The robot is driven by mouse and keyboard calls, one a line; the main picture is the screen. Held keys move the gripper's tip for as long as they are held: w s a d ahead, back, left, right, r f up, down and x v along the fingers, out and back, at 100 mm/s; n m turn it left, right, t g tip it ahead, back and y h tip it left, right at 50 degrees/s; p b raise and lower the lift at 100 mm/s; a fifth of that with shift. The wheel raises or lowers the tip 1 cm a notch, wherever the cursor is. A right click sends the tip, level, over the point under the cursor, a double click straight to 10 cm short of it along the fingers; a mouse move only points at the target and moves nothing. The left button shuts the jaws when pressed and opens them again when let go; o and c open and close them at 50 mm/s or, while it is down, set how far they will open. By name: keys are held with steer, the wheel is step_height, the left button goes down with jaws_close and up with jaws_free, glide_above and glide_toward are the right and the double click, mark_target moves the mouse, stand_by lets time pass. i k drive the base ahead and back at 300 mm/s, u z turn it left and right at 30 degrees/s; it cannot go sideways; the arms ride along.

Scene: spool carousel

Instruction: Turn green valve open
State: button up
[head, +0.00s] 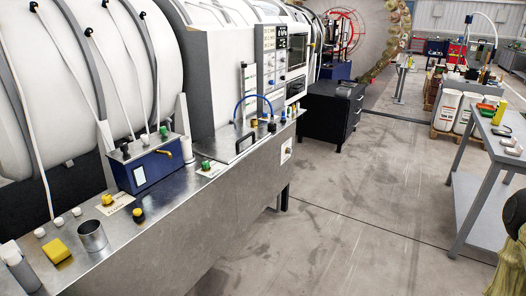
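Two small green knobs show on the long metal bench at the left. One green knob (205,165) stands on a pale label plate on the bench top, just right of the blue box. Another green knob (163,131) sits on top of the blue box (157,168). I cannot tell from this view which one is the green valve, or whether either is open or closed. My gripper does not show in this view.
The metal bench (235,185) also holds yellow knobs (107,199), a metal cup (92,234), a yellow block (56,251) and a blue hose (254,101). A dark cabinet (330,112) stands beyond it. The floor (350,210) between bench and right-hand table (484,150) is clear.

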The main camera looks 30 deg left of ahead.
mark_target(205, 165)
steer(key=u, duration=0.05)
steer(key=i, duration=1.1)
steer(key=u, duration=1.3)
steer(key=i, duration=0.7)
steer(key=u, duration=0.8)
